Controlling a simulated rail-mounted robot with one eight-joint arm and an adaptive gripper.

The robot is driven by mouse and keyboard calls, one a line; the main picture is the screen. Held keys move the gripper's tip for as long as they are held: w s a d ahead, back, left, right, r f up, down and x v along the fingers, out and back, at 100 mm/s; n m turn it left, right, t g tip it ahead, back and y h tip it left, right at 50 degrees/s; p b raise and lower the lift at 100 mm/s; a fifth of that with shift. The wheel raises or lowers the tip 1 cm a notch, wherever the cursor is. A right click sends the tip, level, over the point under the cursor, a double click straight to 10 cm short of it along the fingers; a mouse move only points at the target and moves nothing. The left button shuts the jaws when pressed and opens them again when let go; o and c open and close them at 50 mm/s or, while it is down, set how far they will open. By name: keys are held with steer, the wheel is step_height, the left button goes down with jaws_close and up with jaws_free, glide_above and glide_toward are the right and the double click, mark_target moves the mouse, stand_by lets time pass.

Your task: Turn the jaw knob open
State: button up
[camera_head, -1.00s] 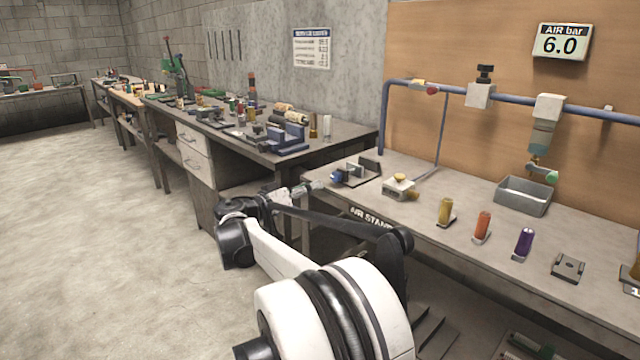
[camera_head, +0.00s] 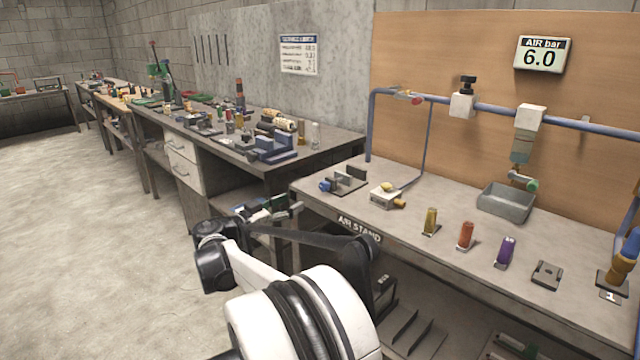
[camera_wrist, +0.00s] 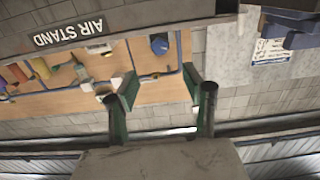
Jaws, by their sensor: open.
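A small fixture (camera_head: 348,183) with a dark upright plate stands at the left end of the air stand bench. A blue knob (camera_head: 325,186) is on its left side, and I take this as the jaw knob. A blue round part, likely the same knob, shows in the upside-down wrist view (camera_wrist: 159,45). My gripper (camera_head: 288,207) is left of and below the knob, just off the bench's left end, and apart from it. In the wrist view my gripper (camera_wrist: 160,88) has its two green-padded fingers spread with nothing between them.
Yellow (camera_head: 431,221), orange (camera_head: 466,236) and purple (camera_head: 506,251) cylinders stand along the bench. A grey tray (camera_head: 505,202) sits behind. A cluttered workbench (camera_head: 300,158) adjoins on the left.

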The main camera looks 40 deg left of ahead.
mark_target(322, 188)
steer(key=w, duration=0.4)
steer(key=w+b, duration=0.1)
steer(key=w, duration=0.4)
steer(key=w+d+b, duration=0.1)
steer(key=w, duration=0.3)
steer(key=shift+w, duration=0.35)
steer(key=shift+c, duration=0.5)
jaws_close()
steer(key=shift+d+n, duration=0.15)
steer(key=shift+n, duration=1.95)
steer(key=shift+o, duration=0.5)
jaws_free()
